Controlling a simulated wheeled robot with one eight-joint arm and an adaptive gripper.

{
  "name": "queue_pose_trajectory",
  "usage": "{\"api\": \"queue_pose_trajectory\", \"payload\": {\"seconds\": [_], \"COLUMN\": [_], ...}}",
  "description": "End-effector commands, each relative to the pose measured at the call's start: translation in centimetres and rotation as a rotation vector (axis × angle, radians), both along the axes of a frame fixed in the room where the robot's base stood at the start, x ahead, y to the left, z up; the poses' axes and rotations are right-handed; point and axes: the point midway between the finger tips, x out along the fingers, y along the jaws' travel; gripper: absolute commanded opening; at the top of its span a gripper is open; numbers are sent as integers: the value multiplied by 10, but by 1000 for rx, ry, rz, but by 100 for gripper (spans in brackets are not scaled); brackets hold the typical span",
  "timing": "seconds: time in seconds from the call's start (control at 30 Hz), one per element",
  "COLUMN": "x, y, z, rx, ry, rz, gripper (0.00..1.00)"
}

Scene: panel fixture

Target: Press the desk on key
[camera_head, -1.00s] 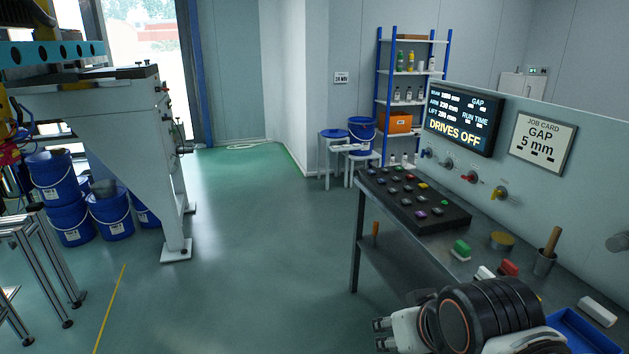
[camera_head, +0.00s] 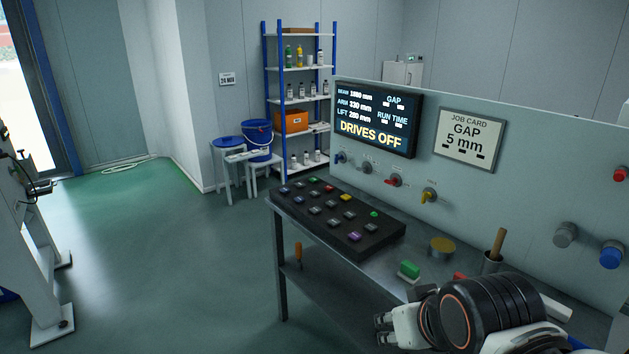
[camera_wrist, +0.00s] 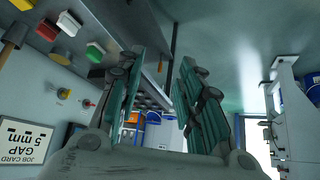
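A black key panel (camera_head: 360,244) with rows of small coloured keys lies on the metal desk (camera_head: 330,264). One key (camera_head: 374,214) is bright green; the others include grey, red, blue, yellow and purple ones. The key labels are too small to read, so I cannot tell which is the desk on key. A screen (camera_head: 374,121) above reads "DRIVES OFF". My gripper (camera_head: 381,330) is low in front of the desk, apart from the panel. In the wrist view my gripper (camera_wrist: 163,68) has its two fingers spread with nothing between them.
Knobs line the upright panel beside the job card (camera_head: 469,138).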

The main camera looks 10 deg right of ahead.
Motion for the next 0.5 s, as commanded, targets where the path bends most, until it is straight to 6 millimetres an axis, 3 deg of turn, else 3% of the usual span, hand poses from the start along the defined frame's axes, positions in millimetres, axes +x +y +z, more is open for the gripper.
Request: {"api": "queue_pose_trajectory", "payload": {"seconds": [0.03, 0.1, 0.5], "x": [0, 0, 0], "y": [0, 0, 0], "z": [0, 0, 0], "rx": [0, 0, 0], "ry": [0, 0, 0], "rz": [0, 0, 0], "gripper": [15, 0, 0]}}
